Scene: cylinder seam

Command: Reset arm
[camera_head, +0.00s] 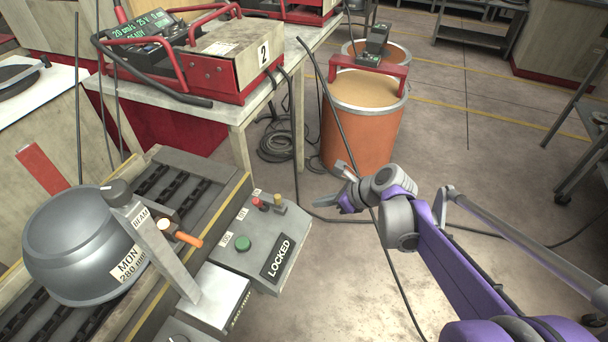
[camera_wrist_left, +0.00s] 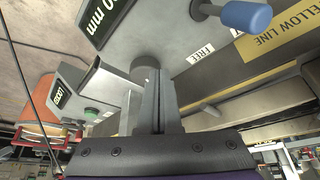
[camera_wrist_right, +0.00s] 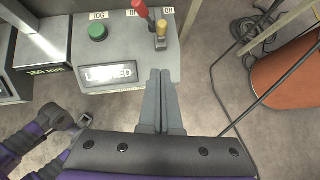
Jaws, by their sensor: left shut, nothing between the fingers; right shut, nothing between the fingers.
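My right gripper (camera_head: 348,198) is at the end of the purple arm in the head view, over the floor to the right of the grey control box (camera_head: 258,240). In the right wrist view its fingers (camera_wrist_right: 160,74) are together with nothing between them, pointing toward the box's LOCKED sign and buttons. My left gripper is outside the head view. In the left wrist view its fingers (camera_wrist_left: 156,74) are together and empty, in front of a grey machine surface (camera_wrist_left: 180,45). I cannot tell whether they touch it.
A steel cylinder (camera_head: 80,250) lies on the roller bed at left. An orange drum (camera_head: 362,125) stands beyond the right gripper. A red welding unit (camera_head: 215,75) is on the bench. Cables (camera_head: 275,140) lie on the floor. A blue-knobbed lever (camera_wrist_left: 247,14) is above the left fingers.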

